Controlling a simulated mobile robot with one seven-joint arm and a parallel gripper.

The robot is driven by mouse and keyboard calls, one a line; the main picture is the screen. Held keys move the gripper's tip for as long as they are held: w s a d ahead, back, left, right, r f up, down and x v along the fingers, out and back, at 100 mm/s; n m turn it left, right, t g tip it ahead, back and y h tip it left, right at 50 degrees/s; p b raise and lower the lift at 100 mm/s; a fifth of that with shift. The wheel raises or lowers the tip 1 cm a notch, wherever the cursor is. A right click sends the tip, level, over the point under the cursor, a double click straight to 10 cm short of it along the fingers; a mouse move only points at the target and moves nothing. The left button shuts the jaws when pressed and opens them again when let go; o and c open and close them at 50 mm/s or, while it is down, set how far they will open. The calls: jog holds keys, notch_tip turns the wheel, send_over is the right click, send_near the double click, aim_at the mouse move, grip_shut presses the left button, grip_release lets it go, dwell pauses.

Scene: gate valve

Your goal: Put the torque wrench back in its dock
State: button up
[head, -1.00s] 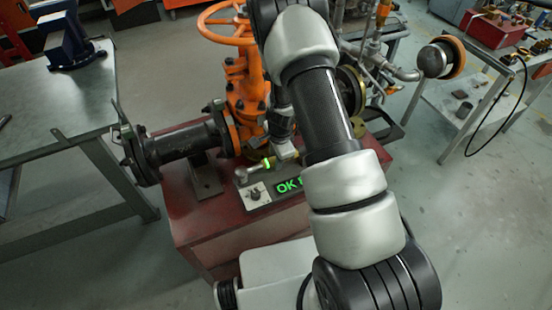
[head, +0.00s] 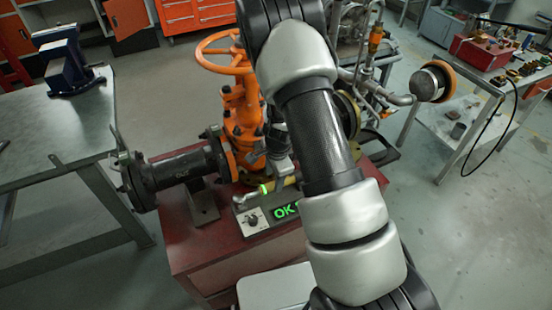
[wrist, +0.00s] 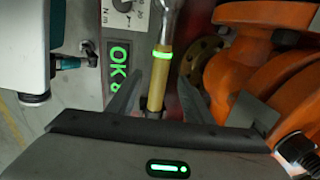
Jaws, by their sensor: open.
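The torque wrench lies along the back of a grey dock box with a green "OK" display (head: 285,211). Its silver head (head: 245,198) is at the left, with a lit green ring (head: 264,189) and a brass-coloured handle (head: 285,183). In the wrist view the handle (wrist: 158,83) runs down between the two fingers of my gripper (wrist: 157,97). The fingers are open, with a gap on each side of the handle. In the head view my gripper (head: 279,165) is just above the handle, partly hidden by my arm. The handle's far end is hidden.
The orange gate valve (head: 243,115) with its handwheel stands right behind the dock on a red plinth (head: 205,262). A dark flanged pipe (head: 180,168) is to the left. Metal workbenches stand at the left (head: 50,130) and right (head: 455,115).

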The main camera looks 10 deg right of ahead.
notch_tip(320, 180, up, 12)
jog(key=s+p, duration=0.1)
jog(key=s, duration=0.1)
jog(key=shift+d+r+p, duration=0.15)
jog(key=shift+d+p, duration=0.05)
jog(key=shift+p, duration=0.15)
jog(key=s+a+r+n+t+y+p, duration=0.15)
jog(key=s+r+n, duration=0.25)
jog(key=r, duration=0.6)
jog(key=s+a+r+n+p, duration=0.1)
jog(key=s+a+r+n, duration=0.15)
jog(key=r, duration=0.85)
jog(key=s+d+r+n+t+h+p, duration=0.1)
jog(key=s+d+r+n+t+h, duration=0.1)
jog(key=s+r+n, duration=0.7)
jog(key=s+d+r, duration=0.1)
jog(key=s+r, duration=0.2)
jog(key=s, duration=0.3)
jog(key=shift+s+d+p, duration=0.2)
jog(key=shift+s+p, duration=0.15)
